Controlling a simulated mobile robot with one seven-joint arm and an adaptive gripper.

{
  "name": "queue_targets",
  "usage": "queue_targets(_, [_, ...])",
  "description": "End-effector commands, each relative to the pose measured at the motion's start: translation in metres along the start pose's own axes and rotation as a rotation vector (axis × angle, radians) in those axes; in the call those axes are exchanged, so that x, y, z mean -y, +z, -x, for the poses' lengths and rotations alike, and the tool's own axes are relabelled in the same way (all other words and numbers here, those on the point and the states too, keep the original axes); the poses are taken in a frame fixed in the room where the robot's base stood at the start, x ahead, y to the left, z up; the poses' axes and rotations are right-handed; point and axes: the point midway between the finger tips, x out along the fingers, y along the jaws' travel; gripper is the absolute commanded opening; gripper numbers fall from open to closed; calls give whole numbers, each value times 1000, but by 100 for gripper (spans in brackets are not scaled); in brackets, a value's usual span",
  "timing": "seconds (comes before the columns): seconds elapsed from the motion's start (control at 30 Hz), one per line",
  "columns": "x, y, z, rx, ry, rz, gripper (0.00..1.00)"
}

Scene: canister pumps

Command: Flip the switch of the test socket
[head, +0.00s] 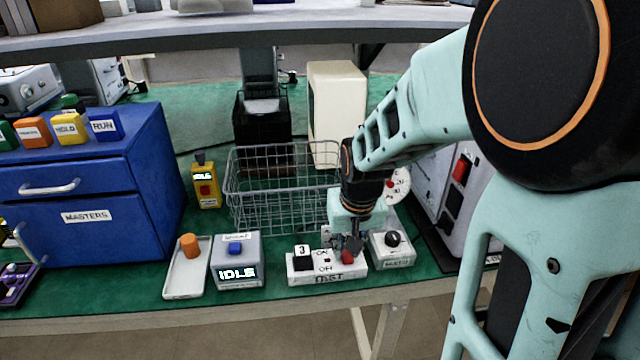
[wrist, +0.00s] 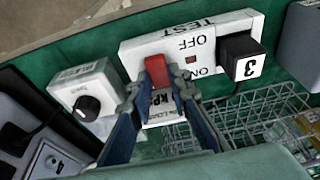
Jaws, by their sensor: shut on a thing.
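The test socket (head: 328,274) is a white block marked TEST near the front of the green bench mat. It also shows in the wrist view (wrist: 205,28). Its red switch (wrist: 157,68) sits at one end, beside the ON and OFF marks; in the head view the switch (head: 348,257) is partly covered. A black plug numbered 3 (wrist: 240,55) sits in the socket's other end. My gripper (wrist: 158,88) is at the switch, with its fingers on either side and shut on it. The exact contact and the switch's tilt are hard to tell. The small indicator (wrist: 191,60) looks dark red.
A white box with a black knob (head: 392,248) stands close right of the socket. A grey box reading IDLE (head: 238,262) and a tray with an orange cylinder (head: 187,272) stand left. A wire basket (head: 280,190) is behind. A shelf (head: 300,35) crosses above.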

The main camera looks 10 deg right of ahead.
Motion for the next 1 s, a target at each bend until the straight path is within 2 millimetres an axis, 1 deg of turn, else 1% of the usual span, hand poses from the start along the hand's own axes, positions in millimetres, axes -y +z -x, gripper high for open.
queue_targets(0.03, [1,-3,5,27,-1,0,0])
queue_targets(0.3, [0,-6,2,144,0,0,0])
queue_targets(0.77, [0,-5,-2,171,1,1,0])
queue_targets(0.8, [0,-5,-2,171,1,1,20])
queue_targets(0.93, [0,-5,-2,171,1,0,35])
queue_targets(1.0, [0,-5,-2,172,1,0,35])
